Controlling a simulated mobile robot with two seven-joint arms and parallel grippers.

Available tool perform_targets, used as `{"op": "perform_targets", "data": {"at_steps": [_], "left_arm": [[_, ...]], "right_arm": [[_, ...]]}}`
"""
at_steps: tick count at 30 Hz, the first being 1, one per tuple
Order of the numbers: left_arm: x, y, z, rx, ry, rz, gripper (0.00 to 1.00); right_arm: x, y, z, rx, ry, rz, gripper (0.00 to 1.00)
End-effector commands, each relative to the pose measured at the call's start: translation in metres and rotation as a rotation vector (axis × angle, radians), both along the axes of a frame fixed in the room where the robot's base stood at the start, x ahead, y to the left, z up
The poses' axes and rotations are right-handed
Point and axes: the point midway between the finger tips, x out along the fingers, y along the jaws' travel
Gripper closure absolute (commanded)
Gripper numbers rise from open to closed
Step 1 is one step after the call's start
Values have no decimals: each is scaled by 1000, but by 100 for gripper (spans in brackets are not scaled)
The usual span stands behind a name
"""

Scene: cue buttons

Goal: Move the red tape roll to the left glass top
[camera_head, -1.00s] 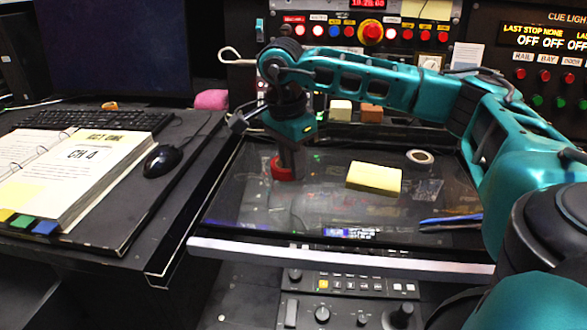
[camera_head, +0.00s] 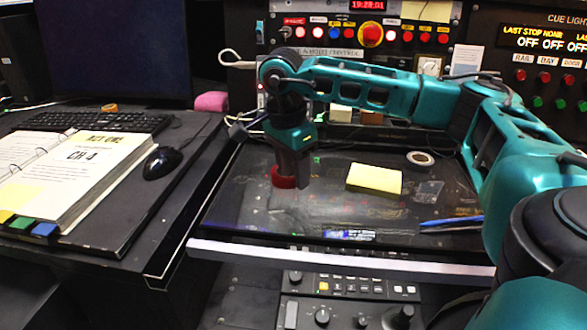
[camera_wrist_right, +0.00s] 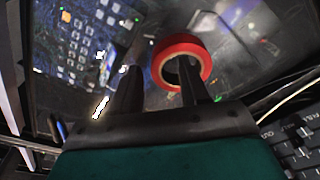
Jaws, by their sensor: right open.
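The red tape roll (camera_head: 284,178) is at the left part of the dark glass top (camera_head: 240,205) and appears to rest on it. It also shows in the right wrist view (camera_wrist_right: 201,52), as a red ring with a dark hole. My right gripper (camera_wrist_right: 158,70) is open, right at the roll. In the wrist view one finger overlaps the roll's near rim, its tip at the hole; the other finger is left of the ring. In the head view the fingers (camera_head: 297,170) partly hide the roll. My left gripper is not in view.
A yellow sponge-like block (camera_head: 374,179), a whitish tape roll (camera_head: 419,158) and blue tweezers-like tools (camera_head: 452,221) lie on the glass further right. An open binder (camera_head: 85,180) and a mouse (camera_head: 162,161) are on the left desk. Button panels stand behind. The glass front is clear.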

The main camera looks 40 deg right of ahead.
Motion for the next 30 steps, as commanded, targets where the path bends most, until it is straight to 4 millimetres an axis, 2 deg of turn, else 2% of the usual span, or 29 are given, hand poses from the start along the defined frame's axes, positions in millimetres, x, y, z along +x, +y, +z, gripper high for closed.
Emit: {"op": "perform_targets", "data": {"at_steps": [5,12,18,23,30], "left_arm": [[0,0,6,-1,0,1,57],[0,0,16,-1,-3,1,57],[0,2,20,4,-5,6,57],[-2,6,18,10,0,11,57],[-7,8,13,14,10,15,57]], "right_arm": [[1,3,24,2,-4,0,55],[2,9,76,2,-4,1,55],[2,13,111,0,-2,0,55],[2,14,120,0,0,1,55],[2,14,121,0,0,1,55]]}}
